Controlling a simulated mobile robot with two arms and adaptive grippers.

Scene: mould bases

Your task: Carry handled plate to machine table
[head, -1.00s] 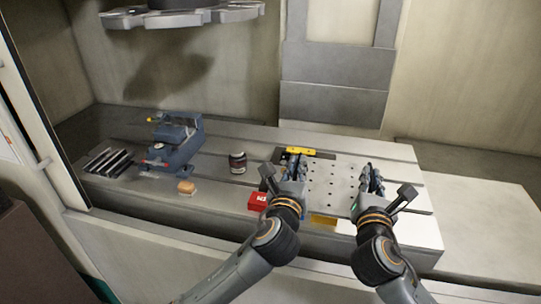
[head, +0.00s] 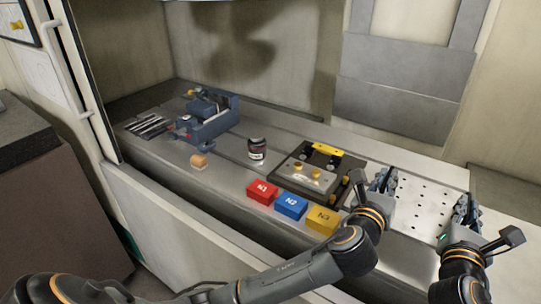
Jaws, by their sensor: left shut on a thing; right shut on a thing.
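The handled plate (head: 422,199) is a pale flat plate with rows of small dark holes, at the right of the head view. My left gripper (head: 384,182) is shut at its left side and my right gripper (head: 466,213) is shut at its right side. The fingers hide the handles. The plate lies level over the right part of the machine table (head: 228,172). I cannot tell whether it touches the table or hangs just above it.
Left of the plate is a dark mould base (head: 287,178) with a yellow bar (head: 326,149). In front stand red N1 (head: 262,191), blue N2 (head: 291,205) and yellow N3 (head: 322,218) boxes.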

